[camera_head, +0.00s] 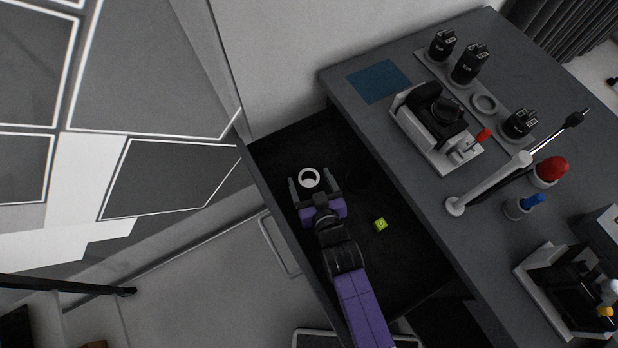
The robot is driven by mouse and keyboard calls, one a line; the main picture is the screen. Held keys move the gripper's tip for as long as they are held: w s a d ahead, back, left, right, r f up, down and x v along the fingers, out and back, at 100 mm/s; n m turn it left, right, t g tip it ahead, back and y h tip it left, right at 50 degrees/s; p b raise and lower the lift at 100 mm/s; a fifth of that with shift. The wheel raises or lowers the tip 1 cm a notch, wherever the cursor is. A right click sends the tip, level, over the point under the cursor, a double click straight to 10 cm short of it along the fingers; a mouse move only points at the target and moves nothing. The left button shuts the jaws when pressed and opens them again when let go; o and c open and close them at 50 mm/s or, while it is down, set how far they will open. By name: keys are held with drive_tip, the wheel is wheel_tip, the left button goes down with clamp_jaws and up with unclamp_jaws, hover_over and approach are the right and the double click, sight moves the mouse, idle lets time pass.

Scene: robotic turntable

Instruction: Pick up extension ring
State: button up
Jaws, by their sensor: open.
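A white ring (309,170), which looks like the extension ring, lies in a dark open drawer or bin (402,262) left of the grey worktop. My gripper (309,183) is open, with one finger on the left and one on the right just below the ring in the picture. The ring shows at the gap between the fingertips. Whether the fingers touch it or how high they are above the drawer floor, I cannot tell.
The grey worktop (415,208) carries a blue mat (379,82), several black devices, another ring (484,102) and a jointed stand (487,184). Drawer walls bound the space around my arm.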

drive_tip(key=c, duration=1.4)
drive_tip(key=shift+c, duration=0.5)
drive_tip(key=shift+r, duration=0.1)
